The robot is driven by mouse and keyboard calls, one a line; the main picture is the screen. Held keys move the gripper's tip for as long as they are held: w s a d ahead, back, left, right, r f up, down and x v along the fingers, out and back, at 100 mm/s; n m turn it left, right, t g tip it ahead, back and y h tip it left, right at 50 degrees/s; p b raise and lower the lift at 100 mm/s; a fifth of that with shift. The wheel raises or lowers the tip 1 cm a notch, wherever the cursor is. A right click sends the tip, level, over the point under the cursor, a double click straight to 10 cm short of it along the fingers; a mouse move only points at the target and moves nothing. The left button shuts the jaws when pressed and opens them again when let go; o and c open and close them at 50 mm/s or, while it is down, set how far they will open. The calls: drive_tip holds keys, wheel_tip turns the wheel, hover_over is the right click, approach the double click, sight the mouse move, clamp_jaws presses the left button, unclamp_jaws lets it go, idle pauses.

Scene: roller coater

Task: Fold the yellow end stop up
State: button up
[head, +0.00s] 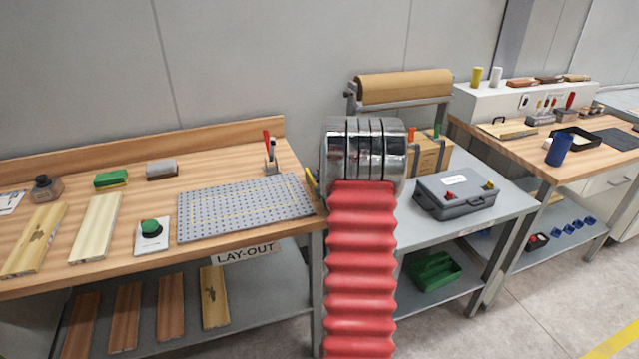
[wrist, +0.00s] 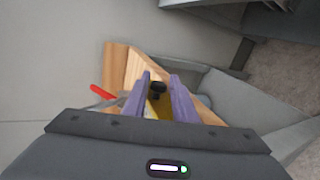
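The yellow end stop (head: 311,182) shows as a small sliver at the right end of the lay-out bench (head: 222,160), mostly hidden behind my arm. In the wrist view a yellow piece (wrist: 158,107), which looks like the end stop, lies between and beyond my purple fingers, with a black knob (wrist: 157,87) near it. My gripper (wrist: 160,78) is open, its fingers apart and pointing at the bench end. I cannot tell whether either finger touches the yellow piece. In the head view my gripper is hidden behind my arm.
A red-handled clamp (head: 269,150) stands left of my arm behind the perforated plate (head: 245,208); its red handle also shows in the wrist view (wrist: 102,93). A green button (head: 151,228) and boards lie left. A grey case (head: 455,195) and a paper roll (head: 405,86) are right.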

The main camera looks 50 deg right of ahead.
drive_tip(key=shift+r, duration=0.1)
drive_tip(key=shift+s+a+r, duration=0.2)
drive_tip(key=shift+s, duration=0.2)
drive_tip(key=v, duration=1.2)
drive_tip(key=shift+s+a, duration=0.25)
drive_tip(key=shift+s, duration=0.05)
drive_tip(key=shift+f, duration=0.15)
